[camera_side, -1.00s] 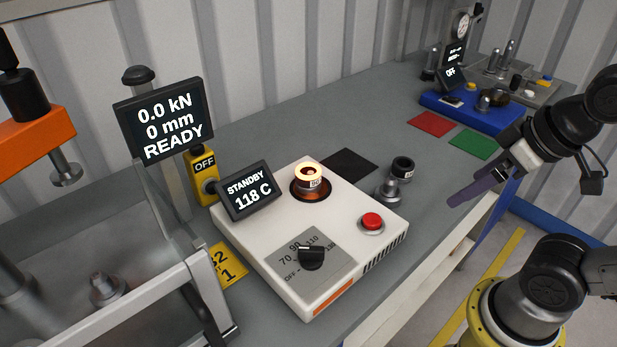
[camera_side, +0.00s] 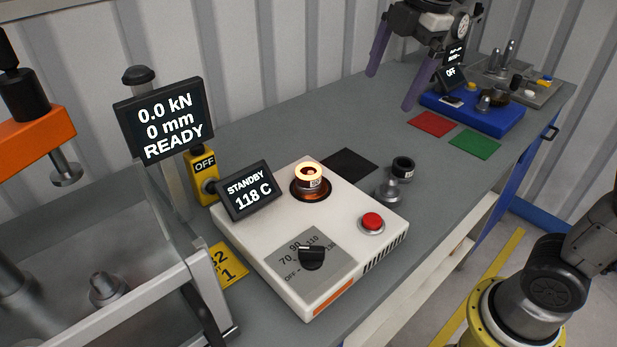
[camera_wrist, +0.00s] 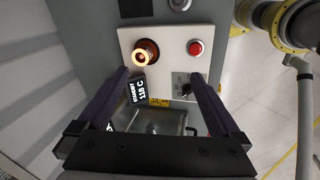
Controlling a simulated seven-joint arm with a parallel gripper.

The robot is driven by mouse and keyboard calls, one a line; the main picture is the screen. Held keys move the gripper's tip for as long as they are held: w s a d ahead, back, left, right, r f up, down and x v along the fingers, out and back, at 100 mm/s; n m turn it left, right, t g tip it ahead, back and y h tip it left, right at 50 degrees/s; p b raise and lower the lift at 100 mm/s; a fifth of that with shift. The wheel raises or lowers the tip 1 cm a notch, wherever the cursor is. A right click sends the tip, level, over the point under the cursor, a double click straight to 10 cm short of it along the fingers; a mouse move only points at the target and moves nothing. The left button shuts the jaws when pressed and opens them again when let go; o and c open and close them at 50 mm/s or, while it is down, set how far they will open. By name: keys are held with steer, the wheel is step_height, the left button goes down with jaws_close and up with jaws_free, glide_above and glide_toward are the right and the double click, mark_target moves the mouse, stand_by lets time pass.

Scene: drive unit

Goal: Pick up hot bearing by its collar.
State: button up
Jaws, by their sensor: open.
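The hot bearing (camera_side: 309,175) glows orange on top and sits on the round heating spot of the white heater box (camera_side: 262,255). A pale collar with a small label shows around its side. In the wrist view the bearing (camera_wrist: 143,53) glows at the upper left of centre, beyond the fingertips. My gripper (camera_side: 391,88) is in the air above the back of the bench, up and right of the bearing and well apart from it. Its two purple fingers are spread wide with nothing between them; they also show in the wrist view (camera_wrist: 160,80).
A display reading STANDBY 118 C (camera_side: 246,190) stands close left of the bearing. A red button (camera_side: 371,222) and a dial (camera_side: 311,257) are on the heater. A dark-topped metal part (camera_side: 402,168) stands to the right. The press (camera_side: 65,170) is at the left.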

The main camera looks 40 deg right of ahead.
steer(key=w+a+f+n+g, duration=0.1)
steer(key=w+a+f+n, duration=0.1)
steer(key=w, duration=0.5)
steer(key=n+g, duration=0.1)
steer(key=g, duration=0.1)
glide_above(308, 173)
steer(key=f, duration=1.6)
steer(key=shift+w+d+f, duration=0.1)
steer(key=shift+w+d, duration=0.1)
steer(key=shift+w, duration=0.15)
steer(key=shift+s+a+f, duration=0.1)
steer(key=shift+s+f, duration=0.1)
steer(key=shift+f, duration=1.4)
steer(key=shift+s+a+f, duration=0.1)
steer(key=shift+s+f, duration=0.05)
steer(key=shift+f, duration=1.4)
steer(key=c, duration=1.5)
steer(key=shift+r, duration=0.1)
jaws_close()
